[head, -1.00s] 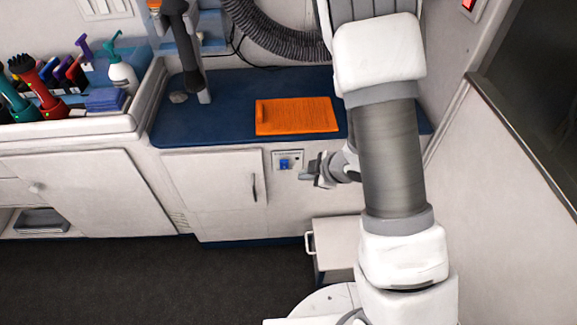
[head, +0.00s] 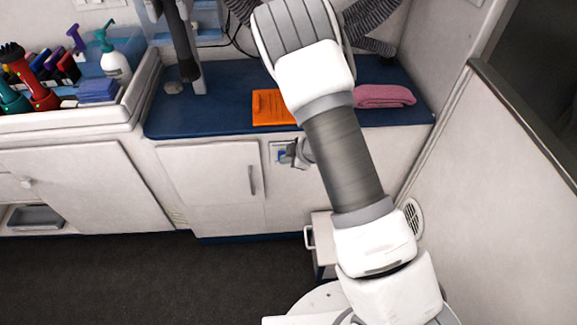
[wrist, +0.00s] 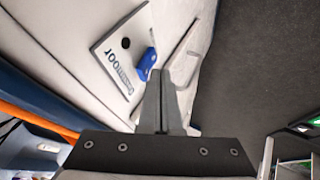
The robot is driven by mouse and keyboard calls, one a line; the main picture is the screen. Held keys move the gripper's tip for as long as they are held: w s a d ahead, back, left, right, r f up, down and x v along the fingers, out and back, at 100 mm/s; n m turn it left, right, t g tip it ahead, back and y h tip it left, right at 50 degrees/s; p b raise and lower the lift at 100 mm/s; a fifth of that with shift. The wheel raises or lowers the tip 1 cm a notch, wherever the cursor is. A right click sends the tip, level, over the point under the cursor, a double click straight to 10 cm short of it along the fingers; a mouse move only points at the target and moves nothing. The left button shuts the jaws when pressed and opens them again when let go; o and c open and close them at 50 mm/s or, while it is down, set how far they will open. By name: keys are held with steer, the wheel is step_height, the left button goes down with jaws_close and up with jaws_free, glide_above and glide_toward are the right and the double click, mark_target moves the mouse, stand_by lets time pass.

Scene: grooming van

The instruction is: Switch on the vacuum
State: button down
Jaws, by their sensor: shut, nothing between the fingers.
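A pale switch panel (head: 274,147) is set in the front of the cabinet below the blue counter. In the wrist view the panel (wrist: 112,52) carries dark lettering, a round black spot and a blue switch (wrist: 147,60). My gripper (wrist: 160,76) is shut and empty, its fingertips right beside the lower end of the switch. I cannot tell whether they touch it. In the head view my gripper (head: 291,155) is in front of the panel and partly covers it. A dark ribbed hose (head: 372,18) shows behind my arm.
An orange clipboard (head: 268,107) and a folded pink towel (head: 384,96) lie on the blue counter (head: 225,110). A cabinet door with a handle (head: 252,180) is left of the panel. A small drawer unit (head: 322,232) stands below. Open dark floor (head: 150,280) lies in front.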

steer(key=shift+w, duration=0.2)
steer(key=shift+r, duration=0.15)
steer(key=p, duration=0.3)
steer(key=shift+w+r+g+p, duration=0.3)
steer(key=shift+r+p, duration=0.05)
steer(key=shift+f, duration=0.35)
steer(key=shift+r, duration=0.1)
steer(key=shift+r+p, duration=0.65)
steer(key=shift+r, duration=0.1)
